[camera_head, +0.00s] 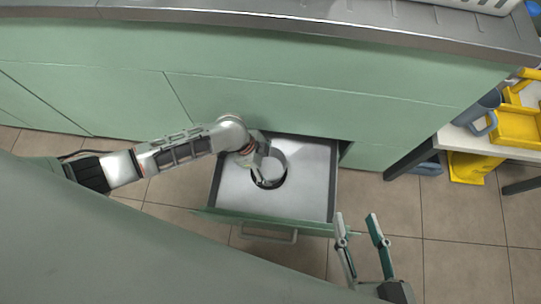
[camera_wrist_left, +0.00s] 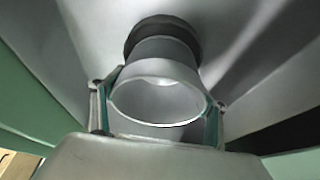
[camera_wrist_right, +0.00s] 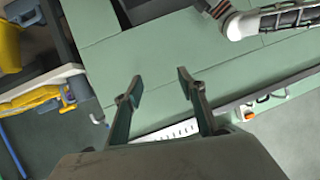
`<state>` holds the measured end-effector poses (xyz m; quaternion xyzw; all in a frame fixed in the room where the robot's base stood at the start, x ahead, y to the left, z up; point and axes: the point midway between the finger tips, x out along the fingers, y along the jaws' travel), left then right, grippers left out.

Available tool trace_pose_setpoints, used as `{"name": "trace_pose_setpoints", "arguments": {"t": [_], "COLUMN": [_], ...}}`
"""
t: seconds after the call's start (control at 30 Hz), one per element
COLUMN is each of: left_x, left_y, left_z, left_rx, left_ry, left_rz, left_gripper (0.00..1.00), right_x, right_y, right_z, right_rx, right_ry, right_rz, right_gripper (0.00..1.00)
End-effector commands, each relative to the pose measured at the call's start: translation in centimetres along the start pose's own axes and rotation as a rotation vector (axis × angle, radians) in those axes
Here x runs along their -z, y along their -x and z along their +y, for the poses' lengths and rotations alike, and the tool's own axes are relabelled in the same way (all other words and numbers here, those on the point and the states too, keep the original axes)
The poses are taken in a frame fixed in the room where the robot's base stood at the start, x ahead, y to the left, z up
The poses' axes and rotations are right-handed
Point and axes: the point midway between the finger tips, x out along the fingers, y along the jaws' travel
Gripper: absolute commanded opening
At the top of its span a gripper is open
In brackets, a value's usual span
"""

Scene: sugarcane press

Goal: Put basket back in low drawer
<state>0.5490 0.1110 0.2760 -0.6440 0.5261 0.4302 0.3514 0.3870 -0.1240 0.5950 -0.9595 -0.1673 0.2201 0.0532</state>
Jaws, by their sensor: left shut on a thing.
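The low drawer (camera_head: 306,207) is pulled out of the green cabinet, with its handle on the front. A grey, round, cup-like basket (camera_head: 271,163) with a dark base is inside the drawer. In the left wrist view the basket (camera_wrist_left: 160,92) has its open rim towards me and its dark end towards the drawer floor; whether it rests there is unclear. My left gripper (camera_head: 264,176) is shut on the basket, one finger on each side of the rim. My right gripper (camera_head: 358,225) is open and empty, in front of the drawer at right.
The metal counter top (camera_head: 300,22) runs above the cabinet, with a white slotted container (camera_head: 480,4) at its far right. A white table (camera_head: 466,145) with yellow bins (camera_head: 517,124) stands at right. The tiled floor (camera_head: 400,205) right of the drawer is clear.

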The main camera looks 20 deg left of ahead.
Motion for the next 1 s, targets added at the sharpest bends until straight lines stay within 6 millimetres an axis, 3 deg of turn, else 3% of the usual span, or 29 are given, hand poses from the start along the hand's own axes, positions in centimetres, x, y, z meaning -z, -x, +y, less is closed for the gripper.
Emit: {"name": "trace_pose_setpoints", "arguments": {"t": [0.03,0.1,0.57,0.6,0.67,1.0], "left_x": [-0.78,-0.99,-0.88,-0.89,-0.87,-0.85], "left_y": [-1.63,-2.12,-2.26,-2.25,-2.19,-2.1], "left_z": [0.74,0.55,0.08,0.07,0.03,0.01], "left_rx": [-0.013,-0.01,-0.001,-0.001,0.0,0.0], "left_ry": [0.006,0.003,0.0,0.0,-0.001,-0.001], "left_rz": [-0.002,-0.003,0.001,0.0,0.001,0.0], "left_gripper": [0.47,0.47,0.47,0.79,0.91,0.91], "right_x": [-0.81,-0.94,-0.95,-0.89,-0.85,-0.8], "right_y": [-0.2,-0.24,-0.24,-0.24,-0.24,-0.24], "right_z": [-0.86,-1.35,-1.62,-1.66,-1.65,-1.64], "right_rx": [0.008,0.016,0.021,0.022,0.022,0.022], "right_ry": [-0.066,-0.106,-0.128,-0.13,-0.129,-0.127], "right_rz": [-0.003,0.002,0.007,0.009,0.009,0.01], "right_gripper": [0.4,0.4,0.4,0.4,0.4,0.4]}}
